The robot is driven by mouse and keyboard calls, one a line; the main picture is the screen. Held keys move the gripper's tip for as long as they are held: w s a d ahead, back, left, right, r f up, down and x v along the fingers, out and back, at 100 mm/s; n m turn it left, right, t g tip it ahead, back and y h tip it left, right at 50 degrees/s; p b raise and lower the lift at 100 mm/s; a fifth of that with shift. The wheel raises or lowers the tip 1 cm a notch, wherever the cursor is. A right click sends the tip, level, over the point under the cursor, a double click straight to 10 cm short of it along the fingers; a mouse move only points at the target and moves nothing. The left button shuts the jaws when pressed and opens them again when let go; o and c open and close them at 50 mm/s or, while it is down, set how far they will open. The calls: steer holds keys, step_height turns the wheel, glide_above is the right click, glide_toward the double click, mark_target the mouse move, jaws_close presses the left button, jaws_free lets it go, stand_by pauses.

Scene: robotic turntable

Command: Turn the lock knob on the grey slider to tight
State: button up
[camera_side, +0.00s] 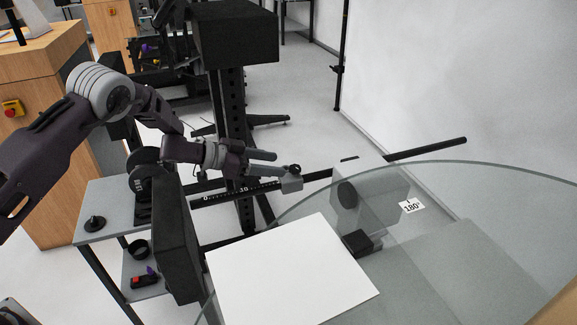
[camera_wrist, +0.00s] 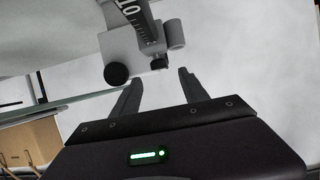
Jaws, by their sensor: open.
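The grey slider (camera_side: 291,185) sits on a black scaled rail (camera_side: 232,194), with a dark knob (camera_side: 295,168) at its top. In the wrist view the slider (camera_wrist: 121,46) carries a large round black knob (camera_wrist: 117,75) and a smaller black knob (camera_wrist: 159,63), with a grey cylinder (camera_wrist: 174,34) beside it. I cannot tell the lock setting. My gripper (camera_side: 275,163) is open, its fingers pointing at the slider from the left. In the wrist view my gripper (camera_wrist: 159,83) has its fingertips spread below the smaller knob, with nothing seen between them.
A glass turntable (camera_side: 460,195) with a white sheet (camera_side: 290,270) lies front right. A black panel (camera_side: 176,235) stands below my arm. A grey side table (camera_side: 105,210) is at the left. A black column (camera_side: 232,110) rises behind my gripper.

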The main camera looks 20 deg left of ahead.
mark_target(294, 167)
steer(key=x, duration=0.5)
steer(key=shift+w+d+f, duration=0.1)
steer(key=shift+w+d, duration=0.15)
steer(key=shift+d, duration=0.05)
jaws_close()
